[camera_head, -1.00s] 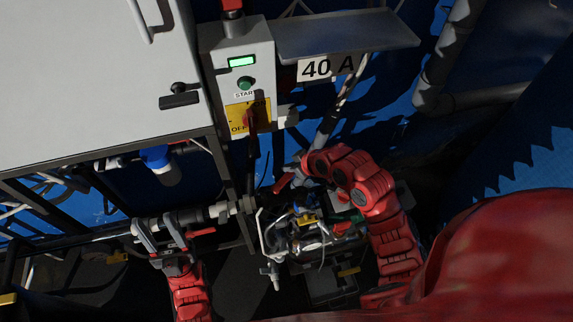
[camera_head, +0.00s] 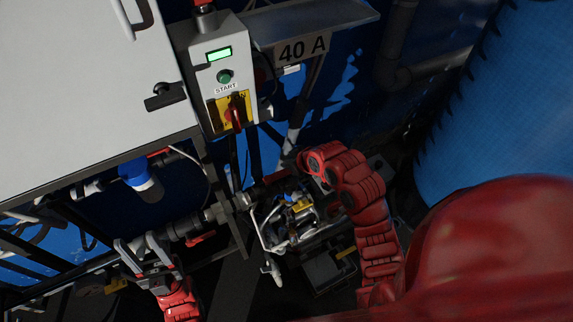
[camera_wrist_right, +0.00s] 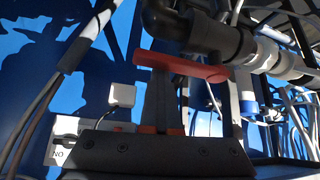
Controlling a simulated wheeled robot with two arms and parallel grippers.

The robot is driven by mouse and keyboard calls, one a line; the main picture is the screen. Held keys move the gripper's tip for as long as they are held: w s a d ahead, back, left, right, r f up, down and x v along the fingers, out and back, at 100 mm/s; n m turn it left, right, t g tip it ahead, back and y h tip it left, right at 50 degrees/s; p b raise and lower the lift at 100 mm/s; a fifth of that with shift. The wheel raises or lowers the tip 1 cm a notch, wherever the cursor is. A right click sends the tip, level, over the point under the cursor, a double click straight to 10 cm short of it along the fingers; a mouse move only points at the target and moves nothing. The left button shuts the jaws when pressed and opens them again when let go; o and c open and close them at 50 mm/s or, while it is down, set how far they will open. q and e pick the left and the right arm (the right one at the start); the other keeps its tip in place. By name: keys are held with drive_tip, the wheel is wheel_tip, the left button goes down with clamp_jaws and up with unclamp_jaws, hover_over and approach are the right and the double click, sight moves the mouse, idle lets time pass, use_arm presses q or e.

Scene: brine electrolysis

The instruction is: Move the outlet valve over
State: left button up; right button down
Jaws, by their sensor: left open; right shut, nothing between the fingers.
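A red valve lever (camera_wrist_right: 180,67) on a dark grey pipe lies across the right wrist view, just beyond my shut right fingers (camera_wrist_right: 162,85); I cannot tell if they touch it. In the head view, a red lever (camera_head: 274,177) shows just left of my right gripper (camera_head: 288,163), which is small and dark there. A second red lever (camera_head: 201,238) hangs by the grey pipe at lower left. My left gripper (camera_head: 140,245) is open left of that lever, its two fingers apart near the pipe. Neither lever is labelled, so I cannot tell which is the outlet valve.
A control box (camera_head: 222,75) with a green START button and a red-yellow switch stands above. A grey cabinet (camera_head: 80,80) fills the upper left. A tray (camera_head: 265,235) of tools lies below my right gripper. A blue tank (camera_head: 500,120) stands at right.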

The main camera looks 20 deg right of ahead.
idle(0.3)
drive_tip(key=shift+a, duration=0.1)
drive_tip(key=shift+a, duration=0.15)
drive_tip(key=shift+w+a+b, duration=0.4)
drive_tip(key=shift+a+b, duration=0.05)
drive_tip(key=w+b, duration=0.2)
drive_tip(key=w, duration=0.1)
wheel_tip(320, 180, up, 7)
drive_tip(key=b, duration=0.1)
hover_over(285, 169)
drive_tip(key=shift+s+f, duration=0.1)
drive_tip(key=shift+f, duration=0.05)
drive_tip(key=shift+s+r, duration=0.35)
drive_tip(key=shift+r, duration=0.05)
drive_tip(key=shift+s+r, duration=0.2)
drive_tip(key=shift+r, duration=0.05)
